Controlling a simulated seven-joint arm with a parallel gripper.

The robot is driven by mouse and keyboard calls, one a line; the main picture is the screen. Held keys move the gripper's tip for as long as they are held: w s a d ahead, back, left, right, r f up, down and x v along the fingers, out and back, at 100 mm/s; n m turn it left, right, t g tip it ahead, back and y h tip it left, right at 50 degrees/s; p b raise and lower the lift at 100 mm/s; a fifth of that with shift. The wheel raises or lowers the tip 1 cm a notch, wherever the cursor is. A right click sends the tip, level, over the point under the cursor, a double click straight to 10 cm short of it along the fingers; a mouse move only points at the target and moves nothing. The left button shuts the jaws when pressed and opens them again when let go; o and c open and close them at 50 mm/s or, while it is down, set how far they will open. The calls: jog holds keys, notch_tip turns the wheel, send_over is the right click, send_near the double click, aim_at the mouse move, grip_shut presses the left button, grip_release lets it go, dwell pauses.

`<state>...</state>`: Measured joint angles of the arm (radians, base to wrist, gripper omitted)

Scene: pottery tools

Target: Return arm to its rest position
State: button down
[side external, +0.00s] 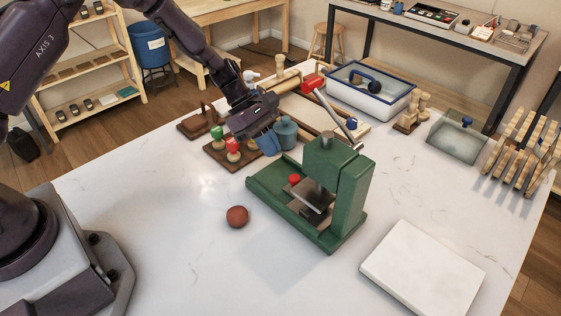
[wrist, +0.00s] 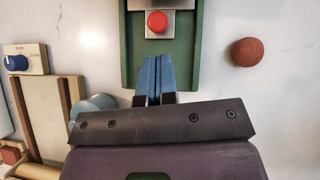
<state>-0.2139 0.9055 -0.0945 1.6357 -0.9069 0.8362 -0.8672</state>
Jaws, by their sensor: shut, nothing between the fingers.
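My gripper (side external: 267,141) is shut and empty, with blue fingers. In the side view it hangs above the back of the white table, beside the blue-grey pot (side external: 286,133) and left of the green press (side external: 341,190). In the wrist view the shut fingertips (wrist: 154,60) overlap the near end of the press's green base (wrist: 128,70). A red knob (wrist: 157,22) shows on the press's metal plate, beyond the fingertips. The gripper's height above the table is hard to tell.
A reddish-brown ball (side external: 237,217) lies on the table in front of the press. A white slab (side external: 423,268) lies front right. A blue-rimmed tub (side external: 370,97) and wooden rack (side external: 520,150) stand farther back.

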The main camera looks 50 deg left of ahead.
jog(key=s+a+r+m+t+y, duration=0.2)
jog(key=s+r+m+y, duration=0.2)
jog(key=s+r+m, duration=0.6)
jog(key=s+a+r+m+t+y, duration=0.2)
jog(key=s+r+m+y, duration=0.2)
jog(key=s+r+m, duration=0.5)
jog(key=s+r, duration=0.7)
jog(key=shift+a+m, duration=0.25)
jog(key=shift+m, duration=0.15)
